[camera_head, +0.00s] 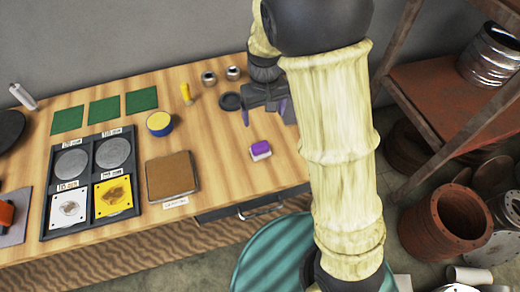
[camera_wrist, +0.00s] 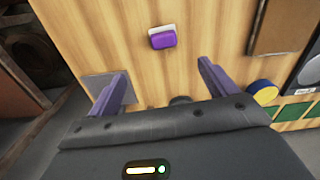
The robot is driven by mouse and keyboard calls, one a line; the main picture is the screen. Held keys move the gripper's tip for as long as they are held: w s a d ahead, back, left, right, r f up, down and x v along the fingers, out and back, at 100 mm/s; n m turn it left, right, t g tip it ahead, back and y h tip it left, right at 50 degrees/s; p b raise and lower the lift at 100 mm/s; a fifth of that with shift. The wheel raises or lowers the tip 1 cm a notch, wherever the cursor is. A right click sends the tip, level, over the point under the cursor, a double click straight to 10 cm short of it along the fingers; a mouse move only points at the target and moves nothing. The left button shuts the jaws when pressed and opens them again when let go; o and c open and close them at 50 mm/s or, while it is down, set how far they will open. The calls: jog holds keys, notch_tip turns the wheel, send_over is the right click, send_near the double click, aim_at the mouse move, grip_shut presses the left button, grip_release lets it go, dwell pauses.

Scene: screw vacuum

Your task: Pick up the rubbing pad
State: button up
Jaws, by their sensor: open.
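The rubbing pad (camera_head: 260,150) looks like a small block with a purple top and a white base. It lies on the wooden table, near its front right part. In the wrist view the pad (camera_wrist: 163,38) lies beyond my fingertips, a little above the middle of the gap between them. My gripper (camera_head: 265,112) is above the table, behind the pad in the head view. Its two purple fingers (camera_wrist: 162,72) are apart with nothing between them. The pad is fully visible and not touched.
A brown square board (camera_head: 170,176) lies left of the pad. A black two-by-two tray (camera_head: 45,222) with discs and plates stands further left. A yellow-topped blue round tin (camera_head: 159,123) and a black round dish (camera_head: 230,101) are nearby. The wood around the pad is clear.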

send_near(260, 146)
jog(key=f, duration=0.3)
jog(key=d+f, duration=0.1)
jog(key=f, duration=0.1)
jog(key=shift+f, duration=0.25)
jog(key=shift+s, duration=0.1)
jog(key=shift+f, duration=0.1)
jog(key=shift+a+f+p, duration=0.25)
jog(key=shift+f+p, duration=0.05)
jog(key=shift+f, duration=0.95)
jog(key=shift+a+f+p, duration=0.2)
jog(key=shift+f+p, duration=0.1)
jog(key=shift+f, duration=0.95)
jog(key=c, duration=1.2)
